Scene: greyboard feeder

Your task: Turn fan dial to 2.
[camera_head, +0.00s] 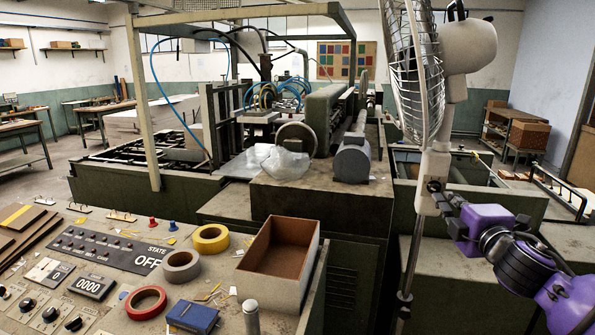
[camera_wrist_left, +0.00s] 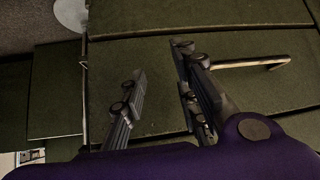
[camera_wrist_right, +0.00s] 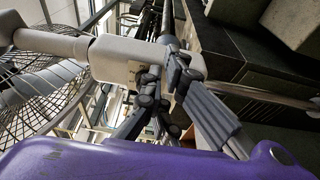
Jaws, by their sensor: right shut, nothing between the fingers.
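The standing fan (camera_head: 415,75) is at the right of the head view, with a wire cage, a pale motor housing and a pale box (camera_head: 431,170) on its pole. My right gripper (camera_head: 437,193) is shut and empty, with its tips at the box's right side. In the right wrist view, the fingertips (camera_wrist_right: 160,85) are close against the end of the pale box (camera_wrist_right: 120,58); I cannot tell whether they touch. The dial and its number cannot be made out, and the fingers may hide it. My left gripper (camera_wrist_left: 157,62) is open and empty, seen only in the left wrist view.
A control panel (camera_head: 112,249) with tape rolls (camera_head: 182,267), a blue notebook (camera_head: 193,316) and an open cardboard box (camera_head: 277,262) fills the lower left. A large green machine (camera_head: 325,195) stands behind. Green panels (camera_wrist_left: 60,90) and a bent handle (camera_wrist_left: 250,62) are near my left gripper.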

